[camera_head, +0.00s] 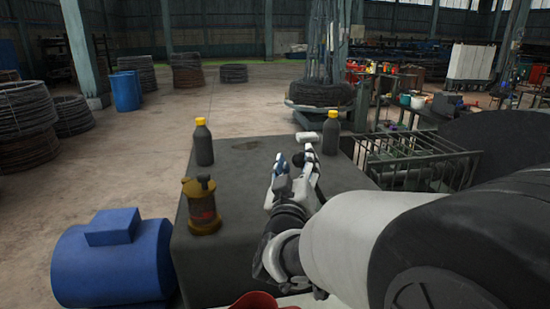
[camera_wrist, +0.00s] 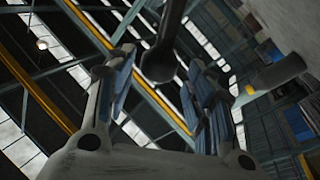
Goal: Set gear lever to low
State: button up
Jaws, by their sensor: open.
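My gripper (camera_head: 296,158) is over the far part of a dark machine housing (camera_head: 240,190) in the head view, its fingers apart. In the wrist view my gripper (camera_wrist: 160,68) is open. A dark rod with a rounded end (camera_wrist: 158,66), likely the gear lever, comes down from the top edge and shows between the two fingers. I cannot tell whether it touches them. In the head view a pale, short cylindrical piece (camera_head: 306,137) shows just beyond the fingers; it may be the lever's handle. The lever's base and any low mark are not visible.
Dark bottles with yellow caps stand on the housing, one left (camera_head: 203,143) and one right (camera_head: 331,133) near my fingers. A brass-coloured can (camera_head: 201,207) stands at the front left. A blue motor (camera_head: 110,260) is beside the housing. A metal railing (camera_head: 425,168) is at right.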

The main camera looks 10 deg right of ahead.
jog(key=v, duration=0.9)
jog(key=shift+s, duration=0.35)
jog(key=shift+a, duration=0.1)
